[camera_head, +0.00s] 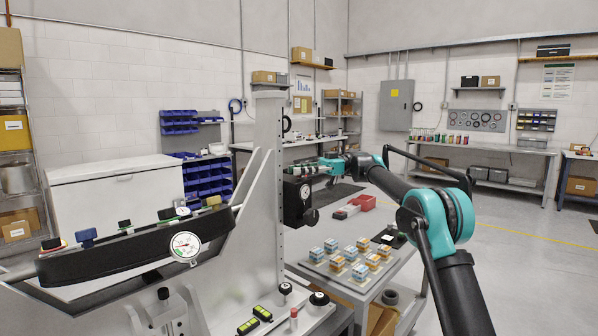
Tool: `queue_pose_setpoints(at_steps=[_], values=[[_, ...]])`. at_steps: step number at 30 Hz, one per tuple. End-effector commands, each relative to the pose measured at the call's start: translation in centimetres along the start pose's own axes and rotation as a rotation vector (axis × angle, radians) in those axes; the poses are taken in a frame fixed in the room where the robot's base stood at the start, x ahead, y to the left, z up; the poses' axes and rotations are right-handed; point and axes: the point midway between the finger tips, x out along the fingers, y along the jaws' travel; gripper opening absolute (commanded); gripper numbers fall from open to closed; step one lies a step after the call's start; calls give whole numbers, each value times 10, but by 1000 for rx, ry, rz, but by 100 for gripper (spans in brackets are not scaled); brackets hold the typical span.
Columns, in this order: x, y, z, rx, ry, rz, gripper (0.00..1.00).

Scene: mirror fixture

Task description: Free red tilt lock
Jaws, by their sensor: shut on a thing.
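The mirror fixture has a grey upright (268,150) with a black block (296,200) on its right side. My gripper (322,167) reaches in from the right to the upper part of this block. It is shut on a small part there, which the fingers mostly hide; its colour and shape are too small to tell. A long black tilted bar (120,256) carries a round dial (185,245) and several small knobs. The leftmost knob (52,243) is black with a reddish ring. I cannot tell for sure which part is the red tilt lock.
Black knobs (319,299) and a small red-and-white peg (293,318) sit on the fixture base. Floor (520,270) is free at right.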

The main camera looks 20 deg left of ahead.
Motion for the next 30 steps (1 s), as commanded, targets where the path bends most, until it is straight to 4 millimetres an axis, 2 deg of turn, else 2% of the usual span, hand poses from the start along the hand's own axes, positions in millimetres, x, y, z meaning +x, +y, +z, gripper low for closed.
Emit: queue_pose_setpoints(at_steps=[15,16,20,21,30], values=[[0,0,0,0,1,-15,0],[0,0,0,0,1,-15,30],[0,0,0,0,1,-15,46],[0,0,0,0,1,-15,49],[0,0,-1,0,0,-15,49]])
